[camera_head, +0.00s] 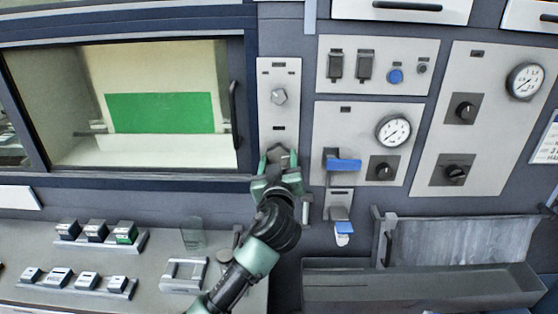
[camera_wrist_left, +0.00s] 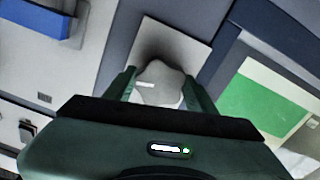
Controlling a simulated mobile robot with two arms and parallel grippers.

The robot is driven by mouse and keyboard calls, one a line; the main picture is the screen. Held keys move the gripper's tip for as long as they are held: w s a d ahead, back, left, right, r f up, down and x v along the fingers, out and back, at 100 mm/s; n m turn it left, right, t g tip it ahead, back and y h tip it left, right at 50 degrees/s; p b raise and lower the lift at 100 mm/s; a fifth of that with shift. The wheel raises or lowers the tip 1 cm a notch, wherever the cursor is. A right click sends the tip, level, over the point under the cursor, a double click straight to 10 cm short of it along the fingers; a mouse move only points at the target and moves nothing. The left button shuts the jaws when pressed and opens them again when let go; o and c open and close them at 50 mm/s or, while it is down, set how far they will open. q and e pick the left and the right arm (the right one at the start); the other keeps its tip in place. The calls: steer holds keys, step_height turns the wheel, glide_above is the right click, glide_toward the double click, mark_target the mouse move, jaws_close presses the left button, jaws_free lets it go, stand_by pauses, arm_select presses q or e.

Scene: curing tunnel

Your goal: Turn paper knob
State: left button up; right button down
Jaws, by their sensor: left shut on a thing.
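A narrow light panel (camera_head: 292,75) right of the window carries a grey lobed knob (camera_head: 279,96) in its upper part. My left gripper (camera_head: 279,157) is at the bottom of this panel, below that knob. In the left wrist view, a second grey lobed knob (camera_wrist_left: 160,84) with a short pale mark sits between the two green fingers of my left gripper (camera_wrist_left: 158,88), which is shut on it. In the head view the gripper mostly hides this held knob. No label saying paper is readable. My right gripper is out of view.
A blue-handled lever (camera_head: 343,166) stands close right of the gripper, with a dial gauge (camera_head: 393,130) above it. A grey trough (camera_head: 420,287) lies lower right.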

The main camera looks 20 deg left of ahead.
arm_select(q)
steer(key=m, duration=0.3)
steer(key=shift+a, duration=0.1)
steer(key=m+p, duration=0.1)
steer(key=m, duration=0.2)
steer(key=shift+m+p, duration=0.3)
steer(key=shift+m, duration=0.1)
steer(key=m+p, duration=0.1)
steer(key=m, duration=0.2)
steer(key=shift+a, duration=0.1)
steer(key=shift+m+p, duration=0.9)
steer(key=shift+m, duration=1)
steer(key=o, duration=1.4)
